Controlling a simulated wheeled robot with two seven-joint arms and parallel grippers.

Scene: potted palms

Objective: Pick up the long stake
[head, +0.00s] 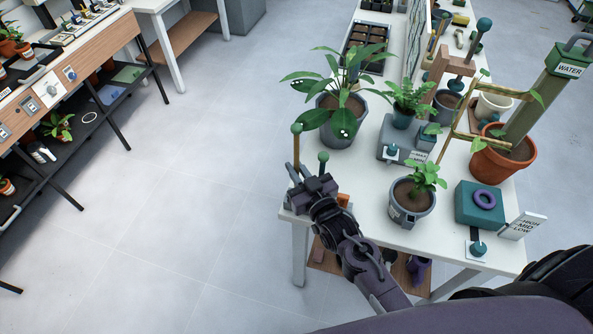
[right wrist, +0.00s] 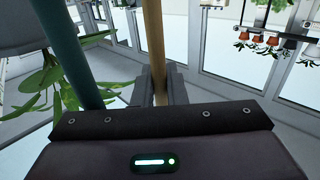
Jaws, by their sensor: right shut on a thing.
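In the right wrist view the wooden stake (right wrist: 154,40) rises between the two fingers (right wrist: 160,86). A teal stake (right wrist: 67,50) stands to the left of the fingers, outside them. Its round teal top (head: 323,158) shows just right of the wooden stake in the head view. The lower ends of both stakes are hidden behind my gripper. My left gripper is not in view.
On the white table (head: 365,222), a large-leaved plant in a grey pot (head: 342,130) stands just behind my gripper. A smaller potted plant (head: 410,207) and a teal box (head: 480,205) stand to its right. The floor left of the table is clear.

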